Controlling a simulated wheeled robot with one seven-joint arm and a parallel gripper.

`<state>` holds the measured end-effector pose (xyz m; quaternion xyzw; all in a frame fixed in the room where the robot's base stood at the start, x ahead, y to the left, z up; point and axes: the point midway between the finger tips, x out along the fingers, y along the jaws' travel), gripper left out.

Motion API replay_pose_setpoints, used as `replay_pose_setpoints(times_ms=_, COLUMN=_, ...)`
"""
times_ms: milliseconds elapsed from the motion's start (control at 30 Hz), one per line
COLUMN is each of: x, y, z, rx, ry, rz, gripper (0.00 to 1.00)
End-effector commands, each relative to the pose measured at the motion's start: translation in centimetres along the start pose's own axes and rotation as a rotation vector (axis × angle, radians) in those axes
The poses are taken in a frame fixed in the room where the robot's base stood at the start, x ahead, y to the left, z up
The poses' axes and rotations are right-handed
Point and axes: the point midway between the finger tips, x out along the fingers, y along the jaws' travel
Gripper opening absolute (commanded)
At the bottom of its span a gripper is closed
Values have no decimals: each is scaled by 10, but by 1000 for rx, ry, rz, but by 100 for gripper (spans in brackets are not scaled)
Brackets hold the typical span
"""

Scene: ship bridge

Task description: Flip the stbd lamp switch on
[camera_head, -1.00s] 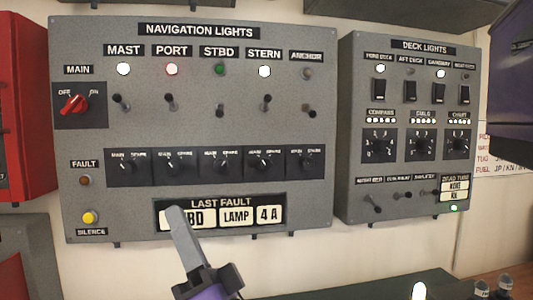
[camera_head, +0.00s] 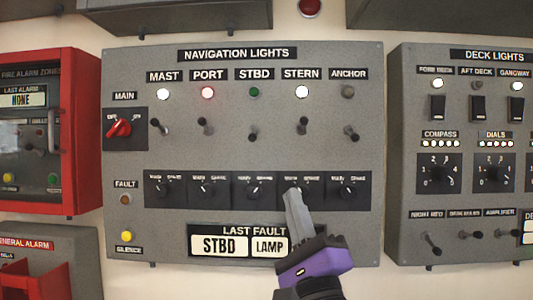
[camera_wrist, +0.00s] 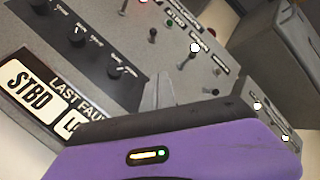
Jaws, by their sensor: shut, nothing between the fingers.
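The stbd switch (camera_head: 253,132) is a small dark toggle on the grey navigation lights panel (camera_head: 230,160). Its tip points down, like the anchor toggle, while the mast, port and stern toggles point up. The green stbd lamp (camera_head: 254,92) above it looks dark. My gripper (camera_head: 293,197) is shut and empty, below and right of the stbd switch, its tip over the stern selector knob. I cannot tell whether it touches the panel. In the wrist view my fingers (camera_wrist: 158,90) point toward the toggle row, with the stbd toggle (camera_wrist: 152,35) apart from them.
The stern toggle (camera_head: 306,129) and port toggle (camera_head: 207,127) flank the stbd switch. A row of selector knobs (camera_head: 210,189) lies below. The last fault display (camera_head: 226,245) reads STBD LAMP. A deck lights panel (camera_head: 410,110) is right, a red fire alarm box (camera_head: 75,130) left.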

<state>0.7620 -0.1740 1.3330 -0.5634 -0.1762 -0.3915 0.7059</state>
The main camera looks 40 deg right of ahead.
Motion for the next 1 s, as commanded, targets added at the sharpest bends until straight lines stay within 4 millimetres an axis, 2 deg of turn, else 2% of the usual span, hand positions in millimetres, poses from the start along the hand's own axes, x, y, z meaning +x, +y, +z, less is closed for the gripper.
replay_pose_setpoints(times_ms=233, x=12, y=-2, z=0, rx=-2, ry=1, rz=0, gripper=0)
replay_pose_setpoints(times_ms=500, x=60, y=-4, z=0, rx=-4, ry=3, rz=-1, gripper=0)
replay_pose_setpoints(times_ms=833, x=104, y=-2, z=0, rx=-2, ry=0, rz=-1, gripper=0)
replay_pose_setpoints(times_ms=1000, x=106, y=-1, z=20, rx=0, ry=-2, rz=0, gripper=0)
